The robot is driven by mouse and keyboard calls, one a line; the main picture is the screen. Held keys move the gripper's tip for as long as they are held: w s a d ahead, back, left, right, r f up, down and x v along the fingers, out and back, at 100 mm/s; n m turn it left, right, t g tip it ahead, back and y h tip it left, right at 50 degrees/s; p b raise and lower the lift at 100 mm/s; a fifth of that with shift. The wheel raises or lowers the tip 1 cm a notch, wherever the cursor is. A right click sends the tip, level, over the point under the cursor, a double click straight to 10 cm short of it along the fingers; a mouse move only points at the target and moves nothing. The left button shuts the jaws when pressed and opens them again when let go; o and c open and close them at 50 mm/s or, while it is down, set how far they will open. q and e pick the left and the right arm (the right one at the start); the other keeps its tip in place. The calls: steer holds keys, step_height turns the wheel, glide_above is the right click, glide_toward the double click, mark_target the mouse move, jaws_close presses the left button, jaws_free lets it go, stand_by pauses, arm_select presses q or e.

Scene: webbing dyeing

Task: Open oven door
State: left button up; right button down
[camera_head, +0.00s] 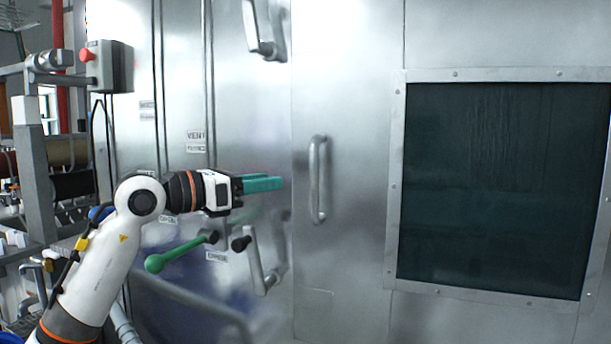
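The oven door (345,270) is a brushed metal panel on the right, with a vertical bar handle (317,180) near its left edge. It looks closed. A large dark window (500,190) in a riveted frame fills its right part. My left gripper (280,184), with teal fingers pointing right, is just left of the handle and appears apart from it. No object shows in its fingers. The fingers overlap in this view, so their gap cannot be judged. My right gripper is not in view.
A metal latch lever (252,27) is at the top, and another (256,262) sits below my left gripper. A green-knobbed lever (180,252) sticks out below my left wrist. A grey control box with a red button (110,66) stands at the upper left.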

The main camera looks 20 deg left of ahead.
mark_target(310, 175)
arm_select(q)
steer(key=p+x, duration=0.4)
steer(key=x, duration=0.6)
steer(key=shift+w+d+r, duration=0.1)
steer(key=shift+w+r, duration=0.1)
steer(key=shift+w, duration=0.15)
steer(key=shift+w+d+f+p, duration=0.15)
steer(key=shift+w+d+p, duration=0.2)
steer(key=shift+w, duration=0.2)
steer(key=shift+c, duration=0.6)
jaws_close()
